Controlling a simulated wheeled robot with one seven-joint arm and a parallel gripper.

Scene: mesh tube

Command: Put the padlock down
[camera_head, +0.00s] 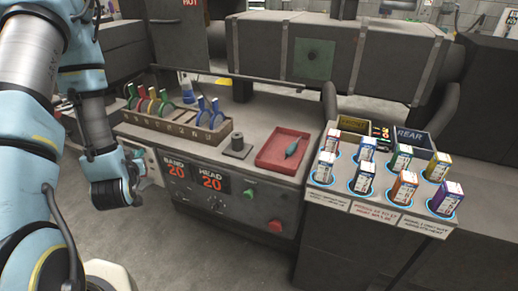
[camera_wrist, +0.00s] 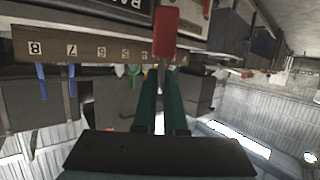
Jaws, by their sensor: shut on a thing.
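In the wrist view, my gripper (camera_wrist: 160,74) is shut on a red block-like thing with a thin metal part, which I take to be the padlock (camera_wrist: 166,30). It sticks out beyond the two green fingers. In this view the padlock overlaps the front of a numbered wooden rack (camera_wrist: 90,50); whether they touch I cannot tell. In the head view, my wrist is low at the left, in front of the bench. The fingers and the held padlock cannot be made out there.
The wooden rack (camera_head: 172,131) holds several coloured tools upright. To its right are a black cylinder on a base (camera_head: 238,144) and a red tray (camera_head: 266,162) with a teal object (camera_head: 292,150). Several small boxes (camera_head: 362,178) stand on the right panel. Some bench top around the cylinder is bare.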

